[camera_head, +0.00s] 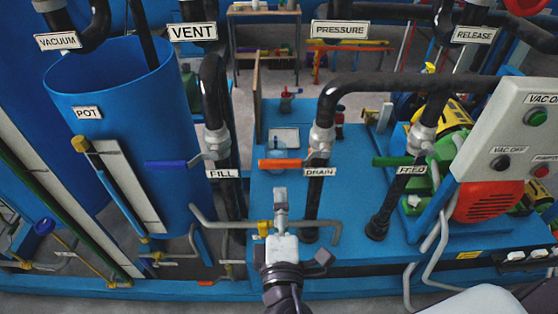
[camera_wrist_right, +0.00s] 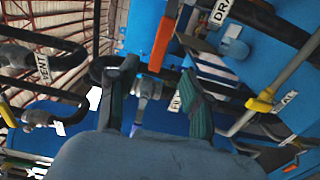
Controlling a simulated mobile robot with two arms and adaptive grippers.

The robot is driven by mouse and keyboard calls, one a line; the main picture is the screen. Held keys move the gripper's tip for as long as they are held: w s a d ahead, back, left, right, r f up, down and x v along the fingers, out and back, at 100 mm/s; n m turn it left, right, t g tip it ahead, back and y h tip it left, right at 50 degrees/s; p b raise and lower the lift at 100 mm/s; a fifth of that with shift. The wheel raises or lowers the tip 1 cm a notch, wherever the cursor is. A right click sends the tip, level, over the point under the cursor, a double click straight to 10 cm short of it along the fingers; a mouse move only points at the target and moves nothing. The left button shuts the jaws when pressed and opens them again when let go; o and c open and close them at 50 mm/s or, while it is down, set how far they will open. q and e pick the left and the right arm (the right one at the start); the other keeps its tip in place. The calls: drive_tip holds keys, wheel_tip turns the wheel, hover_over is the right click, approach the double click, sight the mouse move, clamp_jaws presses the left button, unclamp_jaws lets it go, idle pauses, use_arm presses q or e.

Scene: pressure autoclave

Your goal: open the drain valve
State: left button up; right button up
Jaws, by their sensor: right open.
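The drain valve (camera_head: 320,139) sits on a black pipe. Its orange lever (camera_head: 281,163) points left, roughly level and across the pipe. The DRAIN label (camera_head: 319,172) is just below. My right gripper (camera_head: 290,257) is below the lever in the head view, apart from it. In the right wrist view the right gripper (camera_wrist_right: 161,92) has its two dark fingers spread with nothing held. The orange lever (camera_wrist_right: 163,42) shows above and beyond the fingertips there. The DRAIN label (camera_wrist_right: 220,11) is at the top, partly cut off. My left gripper is not in view.
The fill valve with a blue lever (camera_head: 168,164) is left of the drain valve. The feed valve with a green lever (camera_head: 393,161) is to its right. A yellow-handled valve (camera_head: 265,228) and grey pipe are near my gripper. A control box (camera_head: 515,130) stands at right.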

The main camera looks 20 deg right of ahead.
sight(278, 166)
drive_tip(key=p+x, duration=0.3)
drive_tip(key=x, duration=0.7)
drive_tip(key=shift+w+a, duration=0.1)
drive_tip(key=shift+w+p, duration=0.3)
drive_tip(key=shift+w, duration=0.4)
drive_tip(key=shift+c, duration=0.3)
drive_tip(key=shift+f, duration=0.1)
clamp_jaws()
